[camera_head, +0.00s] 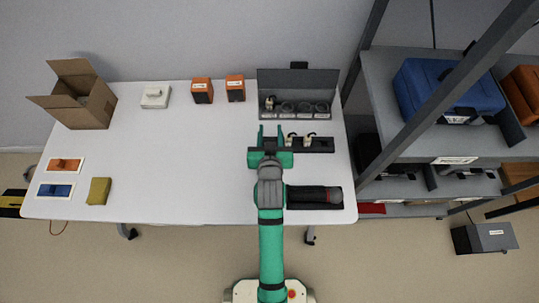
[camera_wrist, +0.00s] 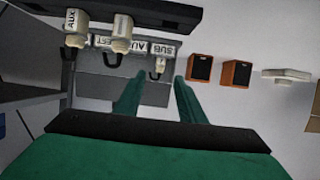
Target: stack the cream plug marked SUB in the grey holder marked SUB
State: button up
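A cream plug (camera_head: 270,102) stands in the leftmost round place of the grey holder unit (camera_head: 297,77) at the back right of the table. In the wrist view this plug (camera_wrist: 158,66) is at the place labelled SUB (camera_wrist: 163,49); its own mark and how deep it sits cannot be made out. My gripper (camera_head: 271,129) is open and empty in front of the holder, at the left end of a dark rack (camera_head: 325,145). In the wrist view the gripper's fingertips (camera_wrist: 158,78) are spread, with the plug beyond the gap.
Two more cream plugs (camera_head: 291,139) (camera_head: 309,140) stand in the rack right of my gripper; one reads AUX (camera_wrist: 75,28). Two orange speakers (camera_head: 202,91) (camera_head: 235,88) stand left of the holder. A dark tray (camera_head: 315,198) lies near the front right. The table (camera_head: 170,150) is clear at its middle.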

jog(key=s+f, duration=0.1)
jog(key=s, duration=0.2)
jog(key=s+f, duration=0.1)
jog(key=s, duration=0.2)
jog(key=s+f, duration=0.1)
jog(key=s, duration=0.2)
jog(key=shift+s+d+f, duration=0.1)
jog(key=shift+s+f, duration=0.05)
jog(key=shift+f, duration=0.05)
jog(key=shift+t, duration=0.4)
jog(key=s, duration=0.8)
jog(key=shift+s+d+f, duration=0.1)
jog(key=shift+s+f, duration=0.15)
jog(key=shift+f, duration=0.05)
jog(key=s+r, duration=0.3)
jog(key=s, duration=0.5)
jog(key=s+r+t, duration=0.1)
jog(key=s+r, duration=0.2)
jog(key=s, duration=0.5)
jog(key=shift+s+a+r, duration=0.15)
jog(key=shift+s+a, duration=0.2)
jog(key=shift+s, duration=0.05)
